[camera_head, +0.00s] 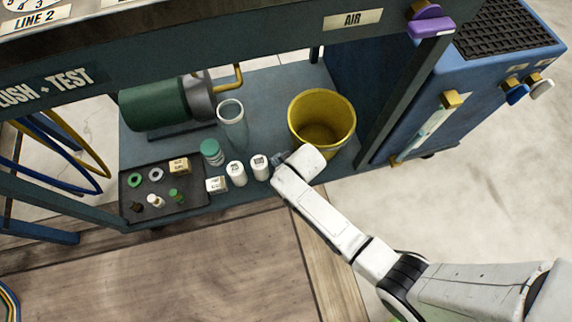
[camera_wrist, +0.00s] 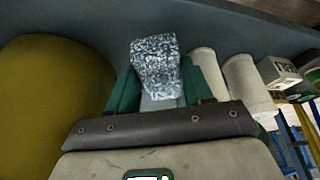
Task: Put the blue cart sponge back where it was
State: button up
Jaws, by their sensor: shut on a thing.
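The blue sponge, a speckled blue-and-white block (camera_wrist: 156,62), is between the dark green fingers of my gripper (camera_wrist: 158,88) in the wrist view. The gripper is shut on it, and the sponge sticks out beyond the fingertips. In the head view my gripper (camera_head: 279,159) is low over the cart's lower shelf (camera_head: 265,90), between a white bottle and the yellow bucket. There my arm hides most of the sponge. I cannot tell whether the sponge touches the shelf.
The yellow bucket (camera_head: 322,93) stands close right of my gripper. White bottles (camera_head: 260,167) (camera_head: 237,174), a green-lidded jar (camera_head: 211,152) and a clear cylinder (camera_head: 232,123) stand left. A dark tray (camera_head: 190,198) holds small parts. The cart's upper frame (camera_head: 240,50) overhangs the shelf.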

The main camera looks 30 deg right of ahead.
jog(key=shift+f+b, duration=0.5)
jog(key=shift+f, duration=1)
jog(key=shift+f, duration=0.1)
jog(key=o, duration=1)
jog(key=p+v, duration=0.6)
jog(key=v, duration=0.6)
jog(key=shift+p, duration=0.3)
jog(key=shift+s, duration=0.15)
